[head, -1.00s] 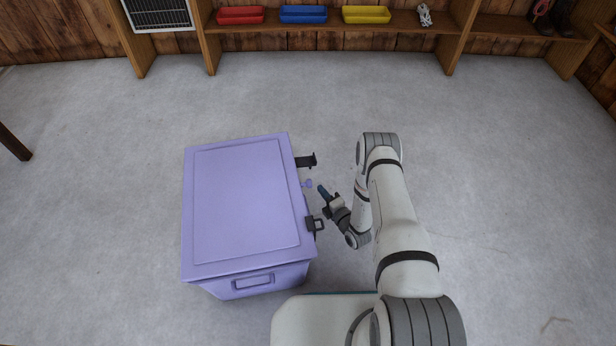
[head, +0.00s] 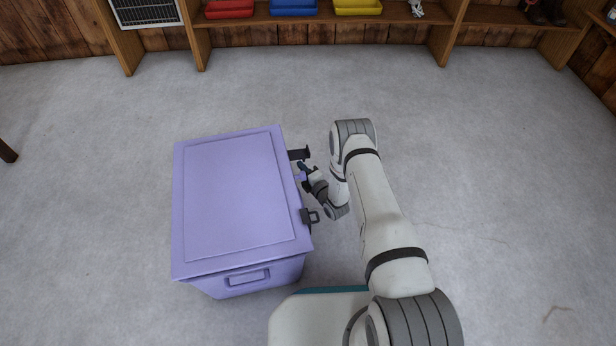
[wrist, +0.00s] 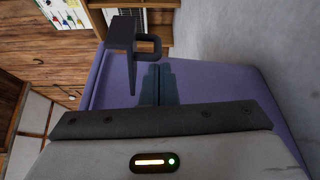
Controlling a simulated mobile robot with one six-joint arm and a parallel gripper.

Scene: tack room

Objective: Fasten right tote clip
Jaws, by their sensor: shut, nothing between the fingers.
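The purple tote (head: 232,205) stands on the floor with its lid on. Two dark clips stick out from its right side: a far clip (head: 299,154) and a near clip (head: 309,216). My gripper (head: 301,167) is at the tote's right side, just on the near side of the far clip. In the wrist view, the shut fingertips (wrist: 158,72) point at the purple wall, and a dark clip with a loop (wrist: 130,48) stands just ahead of them, its flap raised. I cannot tell whether the fingers touch it. They hold nothing.
A wooden shelf (head: 330,18) with red (head: 229,8), blue (head: 294,6) and yellow (head: 358,6) trays stands along the back wall. The grey floor (head: 500,160) to the right and behind the tote is clear.

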